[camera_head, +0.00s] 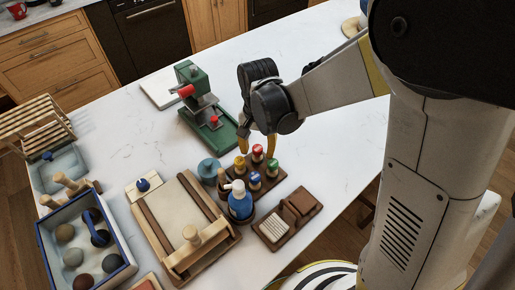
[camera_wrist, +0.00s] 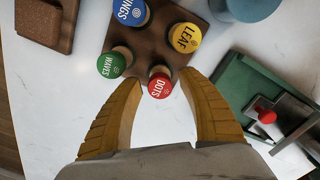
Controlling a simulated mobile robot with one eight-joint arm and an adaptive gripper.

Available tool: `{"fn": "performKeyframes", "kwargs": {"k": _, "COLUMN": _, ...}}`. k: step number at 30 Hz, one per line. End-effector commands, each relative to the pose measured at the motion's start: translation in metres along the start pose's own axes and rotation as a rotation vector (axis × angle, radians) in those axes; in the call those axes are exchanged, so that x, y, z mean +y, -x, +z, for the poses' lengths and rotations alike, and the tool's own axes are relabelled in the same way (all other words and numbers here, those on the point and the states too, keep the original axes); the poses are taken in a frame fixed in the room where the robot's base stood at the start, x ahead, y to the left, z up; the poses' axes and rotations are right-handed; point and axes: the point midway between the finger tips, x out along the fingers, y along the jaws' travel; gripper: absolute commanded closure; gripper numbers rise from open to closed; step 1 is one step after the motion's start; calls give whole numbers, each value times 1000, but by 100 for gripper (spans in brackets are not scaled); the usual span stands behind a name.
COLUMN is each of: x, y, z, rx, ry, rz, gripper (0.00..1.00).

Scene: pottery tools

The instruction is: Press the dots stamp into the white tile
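The red dots stamp (camera_head: 257,152) stands in a dark brown stamp block (camera_head: 268,187) with yellow, blue and green stamps. In the wrist view its red top (camera_wrist: 159,87) reads DOTS, at the block's near corner. My gripper (camera_head: 257,147) is open above the block. In the wrist view its yellow fingers (camera_wrist: 160,80) lie on either side of the dots stamp, with visible gaps and nothing held. A whitish ribbed piece (camera_head: 272,229) lies in a brown tray right of the roller board; I cannot tell whether it is the white tile.
The leaf (camera_wrist: 185,37), waves (camera_wrist: 112,64) and rings (camera_wrist: 130,10) stamps stand close beside the dots stamp. A green press (camera_head: 208,120) stands behind. A blue bottle (camera_head: 239,200) and a roller board (camera_head: 180,225) are in front. The marble worktop (camera_head: 330,140) is clear at right.

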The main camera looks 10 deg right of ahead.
Motion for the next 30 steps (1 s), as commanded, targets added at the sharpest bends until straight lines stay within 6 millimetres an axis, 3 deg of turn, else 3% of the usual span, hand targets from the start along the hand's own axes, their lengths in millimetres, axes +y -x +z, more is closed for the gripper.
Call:
{"fn": "performKeyframes", "kwargs": {"k": 8, "x": 0, "y": 9, "z": 0, "rx": 0, "ry": 0, "rz": 0, "gripper": 53}}
{"fn": "performKeyframes", "kwargs": {"k": 21, "x": 0, "y": 99, "z": 0, "rx": 0, "ry": 0, "rz": 0, "gripper": 53}}
{"fn": "performKeyframes", "kwargs": {"k": 30, "x": 1, "y": 121, "z": 0, "rx": 1, "ry": 1, "rz": -1, "gripper": 53}}
